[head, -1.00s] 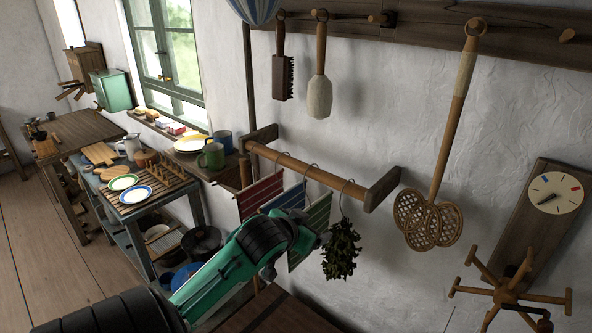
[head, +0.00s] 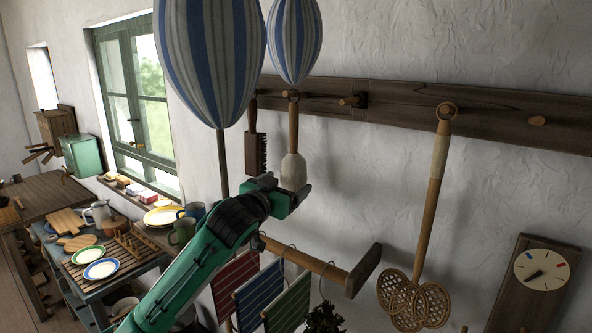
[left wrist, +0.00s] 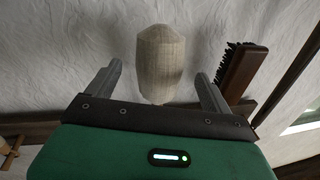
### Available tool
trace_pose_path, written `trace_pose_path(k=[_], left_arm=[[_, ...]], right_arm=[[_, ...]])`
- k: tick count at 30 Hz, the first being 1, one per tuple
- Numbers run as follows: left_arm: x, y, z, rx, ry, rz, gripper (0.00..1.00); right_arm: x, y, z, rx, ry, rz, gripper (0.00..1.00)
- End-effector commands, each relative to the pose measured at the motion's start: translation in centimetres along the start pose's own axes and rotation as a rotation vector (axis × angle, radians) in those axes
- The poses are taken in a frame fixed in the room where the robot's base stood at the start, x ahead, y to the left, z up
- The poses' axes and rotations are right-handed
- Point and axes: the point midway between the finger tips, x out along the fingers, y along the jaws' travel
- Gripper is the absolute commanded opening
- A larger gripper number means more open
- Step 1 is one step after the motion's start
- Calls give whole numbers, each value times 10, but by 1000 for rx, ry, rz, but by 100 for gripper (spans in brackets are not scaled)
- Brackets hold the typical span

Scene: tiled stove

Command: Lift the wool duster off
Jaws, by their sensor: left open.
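The wool duster (head: 293,170) hangs head-down from a peg on the wall board, with a pale wool head and a wooden handle. My left gripper (head: 287,190) is open just below and in front of its head, hiding the lower end. In the left wrist view the wool head (left wrist: 161,62) appears between the two spread fingers of the left gripper (left wrist: 160,82), with a gap on each side. I see no grip on it. My right gripper is not in view.
A dark-bristled brush (head: 254,145) hangs close left of the duster and shows in the wrist view (left wrist: 240,70). Striped balloon-like shapes (head: 210,55) hang in front of the peg board (head: 415,105). A towel rail (head: 305,260) is below; a carpet beater (head: 425,230) hangs right.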

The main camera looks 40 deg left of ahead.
Motion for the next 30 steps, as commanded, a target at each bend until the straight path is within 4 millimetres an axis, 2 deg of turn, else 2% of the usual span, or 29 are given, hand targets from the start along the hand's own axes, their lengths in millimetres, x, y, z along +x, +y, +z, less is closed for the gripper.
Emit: trace_pose_path(k=[1,3,10,15,23,24,30], left_arm=[[11,-1,-5,-2,-2,0,84],[24,-1,-5,-2,-1,-1,84],[57,0,-2,-2,-1,0,84],[67,0,0,0,-1,1,84],[68,1,1,0,-1,1,84],[68,1,1,0,-1,1,82],[68,1,1,0,-1,1,43]], right_arm=[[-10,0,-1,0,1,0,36],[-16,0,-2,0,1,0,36],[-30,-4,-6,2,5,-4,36],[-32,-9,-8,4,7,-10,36],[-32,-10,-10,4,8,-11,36],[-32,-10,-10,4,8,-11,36],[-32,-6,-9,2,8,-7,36]])
